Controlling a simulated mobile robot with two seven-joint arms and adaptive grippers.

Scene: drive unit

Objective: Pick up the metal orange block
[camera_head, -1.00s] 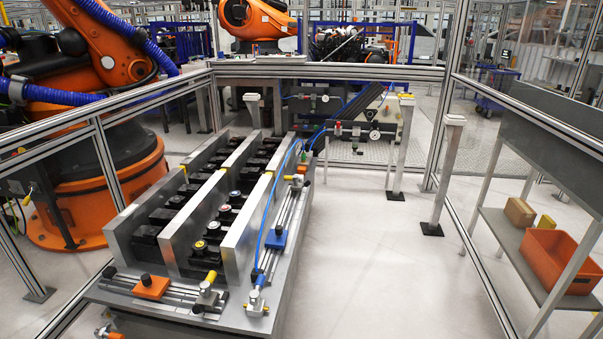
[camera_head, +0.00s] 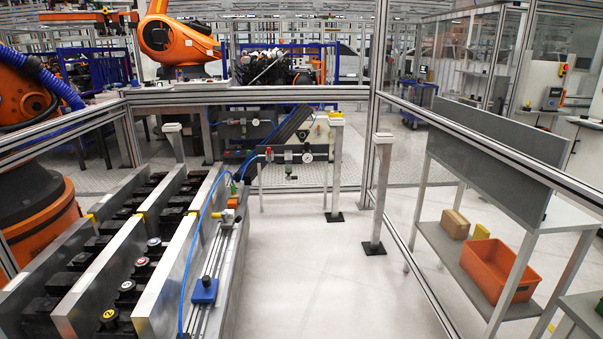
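A small orange block (camera_head: 234,201) sits at the far end of the rail on the right side of the metal fixture (camera_head: 170,270), beside a yellow-topped clamp. A blue block (camera_head: 204,291) sits nearer on the same rail. The near end of the fixture is cut off by the bottom edge. Neither of my grippers shows in the head view.
A shelf (camera_head: 447,252) on the right holds an orange bin (camera_head: 499,270), a cardboard box (camera_head: 455,223) and a yellow item. A post (camera_head: 379,195) stands on the floor between fixture and shelf. The pale floor (camera_head: 310,285) there is mostly clear.

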